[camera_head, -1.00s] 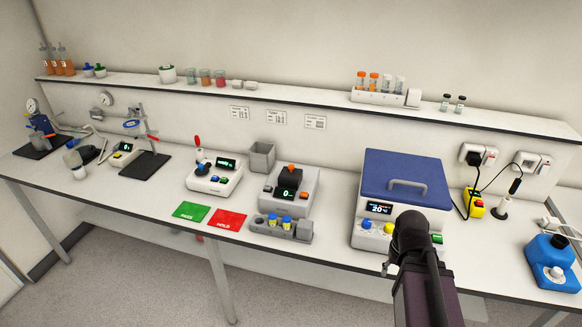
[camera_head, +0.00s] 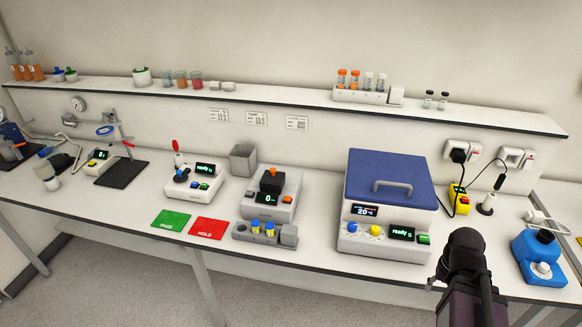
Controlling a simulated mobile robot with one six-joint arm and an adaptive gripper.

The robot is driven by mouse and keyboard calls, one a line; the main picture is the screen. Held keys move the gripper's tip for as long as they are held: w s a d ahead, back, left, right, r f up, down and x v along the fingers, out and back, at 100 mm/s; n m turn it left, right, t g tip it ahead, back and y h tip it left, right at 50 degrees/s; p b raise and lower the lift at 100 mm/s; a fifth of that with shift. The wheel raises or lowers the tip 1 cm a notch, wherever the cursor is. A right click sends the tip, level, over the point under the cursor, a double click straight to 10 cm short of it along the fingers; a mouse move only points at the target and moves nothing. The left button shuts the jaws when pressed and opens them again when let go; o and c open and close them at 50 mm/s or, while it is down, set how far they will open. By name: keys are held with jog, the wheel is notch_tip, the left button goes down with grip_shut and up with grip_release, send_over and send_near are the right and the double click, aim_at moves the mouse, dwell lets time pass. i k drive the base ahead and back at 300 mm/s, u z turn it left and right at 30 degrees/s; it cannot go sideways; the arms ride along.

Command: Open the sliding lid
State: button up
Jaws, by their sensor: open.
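The blue lid (camera_head: 388,170) with a grey bar handle (camera_head: 392,188) lies flat over the top of a white bench machine (camera_head: 380,245) in the camera_head view. It covers the top, so the inside of the machine is hidden. The machine's front has two lit displays, a blue knob, a yellow knob and a green button. My dark arm (camera_head: 465,270) rises at the lower right, in front of and to the right of the machine. No gripper fingers can be made out.
A yellow box with a red button (camera_head: 459,199) and cables stand right of the machine, under wall sockets (camera_head: 462,150). A blue-bodied device (camera_head: 538,258) is farther right. A weighing device (camera_head: 270,196) and a vial rack (camera_head: 265,233) stand left. A wall shelf (camera_head: 270,91) runs above.

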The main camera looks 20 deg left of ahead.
aim_at(272, 176)
jog(key=z, duration=0.95)
jog(key=k, duration=0.85)
jog(key=u, duration=1.8)
jog(key=i, duration=0.3)
jog(key=z, duration=0.5)
